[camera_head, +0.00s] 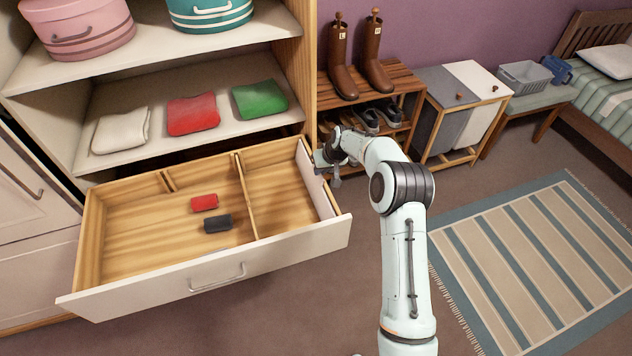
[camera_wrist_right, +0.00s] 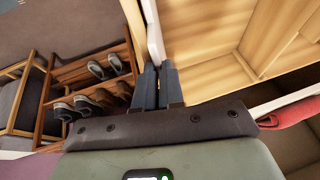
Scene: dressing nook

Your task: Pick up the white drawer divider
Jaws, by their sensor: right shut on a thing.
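The white drawer divider (camera_head: 318,188) is a thin pale panel standing at the right end of the open drawer (camera_head: 205,279), along its right side wall. In the right wrist view it shows as a white strip (camera_wrist_right: 154,35) running up from the fingers. My right gripper (camera_head: 323,162) is at the far right corner of the drawer, shut on the divider. Its dark fingers (camera_wrist_right: 157,70) are close together on the panel's edge in the wrist view. The gripped part is mostly hidden by the fingers. My left gripper is not in view.
A red roll (camera_head: 204,202) and a dark grey roll (camera_head: 217,223) lie in the drawer's middle section, beside a wooden partition (camera_head: 247,195). Folded red cloth (camera_head: 193,114) lies on the shelf above. A shoe rack (camera_head: 398,76) stands close behind my right gripper.

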